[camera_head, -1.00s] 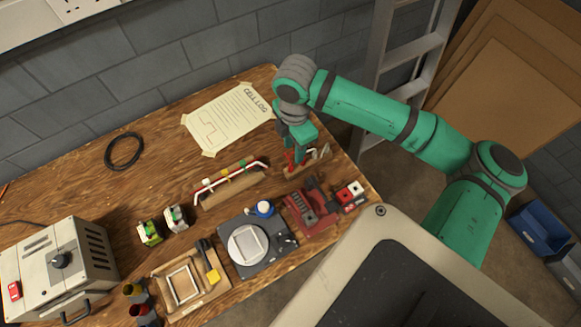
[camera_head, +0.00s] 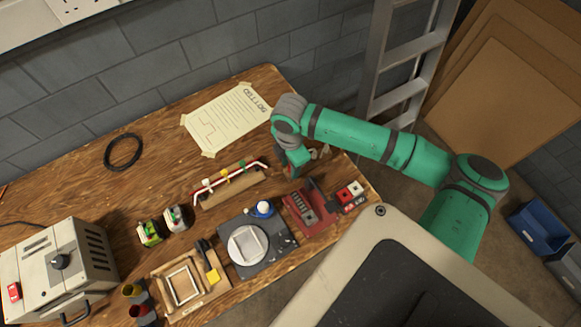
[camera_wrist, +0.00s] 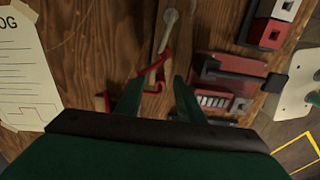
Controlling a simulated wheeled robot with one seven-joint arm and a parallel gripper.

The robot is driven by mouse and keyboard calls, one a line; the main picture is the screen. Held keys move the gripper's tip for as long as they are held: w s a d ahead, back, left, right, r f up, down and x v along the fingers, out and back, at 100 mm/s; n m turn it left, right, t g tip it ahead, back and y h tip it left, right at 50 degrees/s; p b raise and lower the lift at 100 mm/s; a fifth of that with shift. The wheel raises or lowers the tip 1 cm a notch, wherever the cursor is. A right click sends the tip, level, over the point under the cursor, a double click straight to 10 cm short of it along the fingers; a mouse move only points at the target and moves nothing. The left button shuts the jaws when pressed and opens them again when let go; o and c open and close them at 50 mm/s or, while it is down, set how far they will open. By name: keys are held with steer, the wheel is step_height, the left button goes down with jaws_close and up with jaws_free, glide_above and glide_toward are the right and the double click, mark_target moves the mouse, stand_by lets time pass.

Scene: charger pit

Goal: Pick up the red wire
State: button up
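A red wire (camera_wrist: 156,68), thin and bent, shows in the wrist view just beyond and between my fingertips, above the wooden table. Its lower part runs close to the left finger, and I cannot tell whether they touch. My gripper (camera_wrist: 155,84) points down at it with its two fingers apart and nothing clearly held between them. In the head view my gripper (camera_head: 291,171) is low over the right part of the table, and the arm hides the red wire there.
A red fixture (camera_head: 309,208) and red and white blocks (camera_head: 349,194) stand close to the right. A rack with a red-ended white rod (camera_head: 229,184) lies left of my gripper. A paper sheet (camera_head: 226,118) lies behind. The table (camera_head: 85,182) is bare around the black cable ring (camera_head: 123,151).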

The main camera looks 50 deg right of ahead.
steer(key=shift+c, duration=0.4)
jaws_close()
steer(key=shift+r, duration=0.1)
